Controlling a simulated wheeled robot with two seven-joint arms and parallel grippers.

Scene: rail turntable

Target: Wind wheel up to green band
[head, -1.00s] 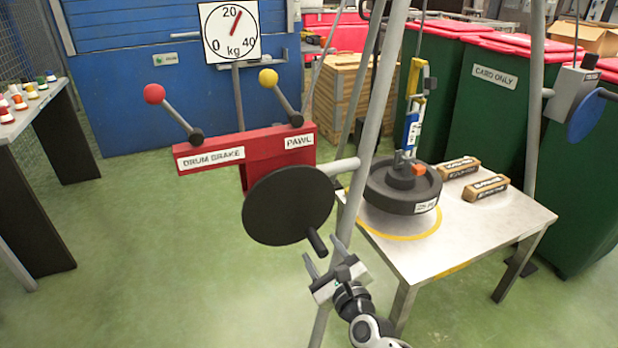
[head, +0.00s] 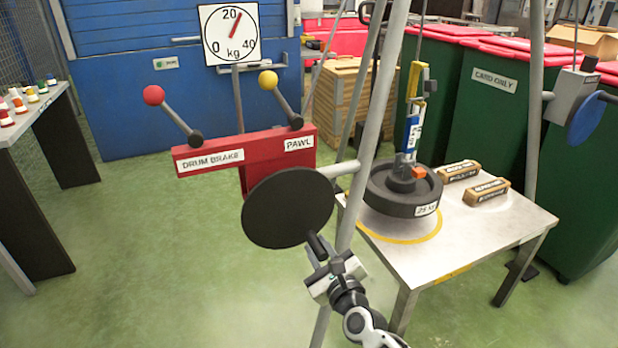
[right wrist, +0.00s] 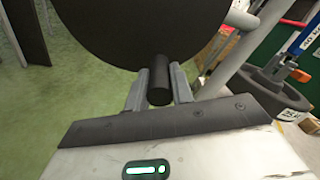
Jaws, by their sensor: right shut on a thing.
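The black crank disc (head: 288,208) is on the tripod frame, with a short dark handle (head: 315,243) at its lower right. My right gripper (head: 321,258) is shut on this handle; in the right wrist view its fingers lie on both sides of the handle (right wrist: 159,84). A dark round wheel-like weight (head: 402,198) is attached below a blue and yellow link (head: 413,125), over a yellow ring on the table. I cannot tell whether it touches the table. No green band can be made out. My left gripper is out of view.
The red bracket (head: 243,157) carries a red-knobbed drum brake lever (head: 173,117) and a yellow-knobbed pawl lever (head: 283,98). The kg dial (head: 229,34) has its red needle just past 20. Tripod legs stand close to my right arm. Two brown bars lie on the metal table (head: 450,240).

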